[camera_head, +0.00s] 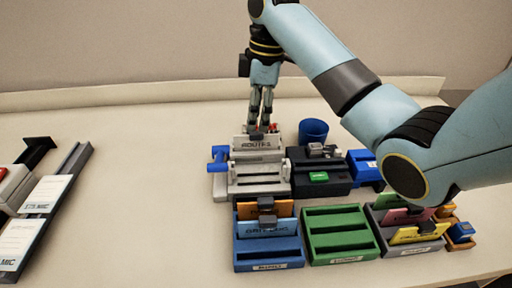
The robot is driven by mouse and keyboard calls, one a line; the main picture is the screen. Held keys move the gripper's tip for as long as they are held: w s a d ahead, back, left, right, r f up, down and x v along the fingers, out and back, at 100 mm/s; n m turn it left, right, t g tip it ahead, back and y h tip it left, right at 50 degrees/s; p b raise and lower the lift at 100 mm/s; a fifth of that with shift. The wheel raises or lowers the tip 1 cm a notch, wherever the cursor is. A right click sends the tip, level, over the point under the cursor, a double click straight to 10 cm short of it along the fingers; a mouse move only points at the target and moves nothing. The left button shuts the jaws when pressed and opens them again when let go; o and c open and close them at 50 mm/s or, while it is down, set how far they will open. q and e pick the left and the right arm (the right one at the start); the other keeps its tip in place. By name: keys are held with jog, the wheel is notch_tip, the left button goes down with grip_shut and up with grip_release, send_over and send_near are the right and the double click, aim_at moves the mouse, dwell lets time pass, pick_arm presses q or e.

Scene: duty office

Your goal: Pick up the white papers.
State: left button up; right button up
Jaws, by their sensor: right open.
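A white sheet marked "ROUTES" (247,143) stands upright at the back of a light grey machine (245,184). My right gripper (262,128) points down just behind and above this sheet's top edge, with its jaws open. I cannot tell whether the fingers touch the sheet. Two more white papers with print lie at the far left: one (47,193) and a nearer one (20,236). They rest on a dark-edged holder (68,170). My left gripper is not in view.
A black device (318,185) and a blue cup (313,131) stand right of the machine. In front are a blue tray (268,252), a green tray (340,236) and a grey tray (405,246) with coloured cards. The table (140,200) is clear between the left holder and machine.

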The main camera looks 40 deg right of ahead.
aim_at(257, 133)
notch_tip(257, 133, down, 5)
jog(key=shift+w+f+p, duration=0.1)
jog(key=shift+f+p, duration=0.05)
jog(key=shift+p, duration=0.4)
jog(key=shift+f, duration=0.25)
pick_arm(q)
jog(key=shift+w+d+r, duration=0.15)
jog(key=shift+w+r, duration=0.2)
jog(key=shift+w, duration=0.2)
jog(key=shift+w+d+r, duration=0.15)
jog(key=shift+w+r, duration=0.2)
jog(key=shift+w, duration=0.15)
pick_arm(e)
jog(key=shift+c, duration=0.9)
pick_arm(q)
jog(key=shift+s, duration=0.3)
pick_arm(e)
grip_shut()
